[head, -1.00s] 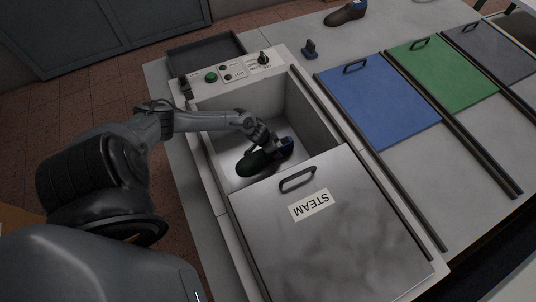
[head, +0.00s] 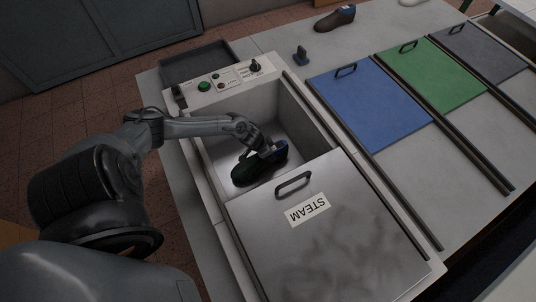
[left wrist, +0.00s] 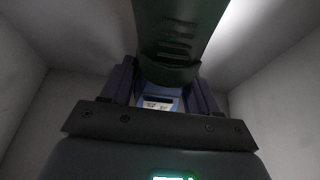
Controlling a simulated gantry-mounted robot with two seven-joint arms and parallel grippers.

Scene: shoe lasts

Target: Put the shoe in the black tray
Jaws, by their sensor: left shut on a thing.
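A dark green shoe (head: 252,168) with a blue heel end is inside the open part of the steam box. My left gripper (head: 268,153) reaches down into the box and is shut on the shoe at its heel end. In the left wrist view the green shoe (left wrist: 180,30) extends away beyond the fingers of my left gripper (left wrist: 160,88). I cannot tell whether the shoe touches the box floor. The black tray (head: 196,64) lies behind the box's control panel, at the upper left, and looks empty. My right gripper is not in view.
The steam box's walls (head: 305,110) surround the shoe, and its metal lid (head: 345,245) covers the near part. Blue (head: 370,108), green (head: 438,72) and grey (head: 487,54) lids lie to the right. A brown shoe (head: 336,18) stands at the back.

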